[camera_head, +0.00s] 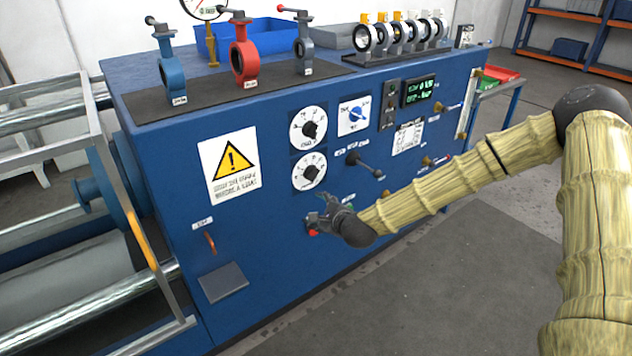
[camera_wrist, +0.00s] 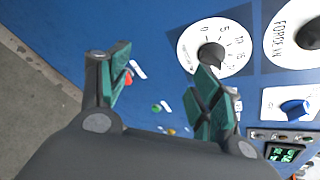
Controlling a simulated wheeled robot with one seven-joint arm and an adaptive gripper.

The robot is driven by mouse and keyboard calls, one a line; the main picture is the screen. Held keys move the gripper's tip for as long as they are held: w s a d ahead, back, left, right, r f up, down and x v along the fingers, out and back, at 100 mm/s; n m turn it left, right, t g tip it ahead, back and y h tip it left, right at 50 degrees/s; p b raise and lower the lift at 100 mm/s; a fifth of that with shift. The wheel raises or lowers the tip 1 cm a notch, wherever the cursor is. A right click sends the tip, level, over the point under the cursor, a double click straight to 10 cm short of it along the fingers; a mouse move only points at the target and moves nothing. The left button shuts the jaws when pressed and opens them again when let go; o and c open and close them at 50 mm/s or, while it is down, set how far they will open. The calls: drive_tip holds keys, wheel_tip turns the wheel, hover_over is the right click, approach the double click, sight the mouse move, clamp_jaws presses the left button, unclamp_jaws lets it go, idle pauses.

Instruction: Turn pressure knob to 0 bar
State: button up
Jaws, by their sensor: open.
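The pressure knob (camera_head: 312,172) is a black knob on the lower of two white round dials on the blue machine's front panel. In the wrist view the knob (camera_wrist: 210,54) sits on a dial (camera_wrist: 233,50) with numbers around its edge, partly hidden behind my right-hand finger. Its exact pointer reading is too small to tell. My gripper (camera_head: 324,214) is just below this dial in the head view. In the wrist view my gripper (camera_wrist: 163,65) has its two fingers spread wide with nothing between them. The knob is beyond the right-hand finger, not between the fingers.
The force dial (camera_head: 308,127) is above, with a blue selector (camera_head: 354,115) to its right. A red button (camera_head: 313,232) is close by my gripper. A black lever (camera_head: 365,163) sticks out to the right. Butterfly valves (camera_head: 243,62) stand on top. The floor in front is clear.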

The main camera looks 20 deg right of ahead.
sight(316, 176)
drive_tip(key=w+d+r+m+t, duration=0.2)
drive_tip(key=w+d+r+m, duration=0.15)
drive_tip(key=d+r, duration=0.2)
drive_tip(key=shift+h, duration=0.4)
drive_tip(key=x, duration=0.7)
drive_tip(key=a+x, duration=0.1)
drive_tip(key=x, duration=0.3)
drive_tip(key=shift+w+f, duration=0.1)
drive_tip(key=c, duration=1)
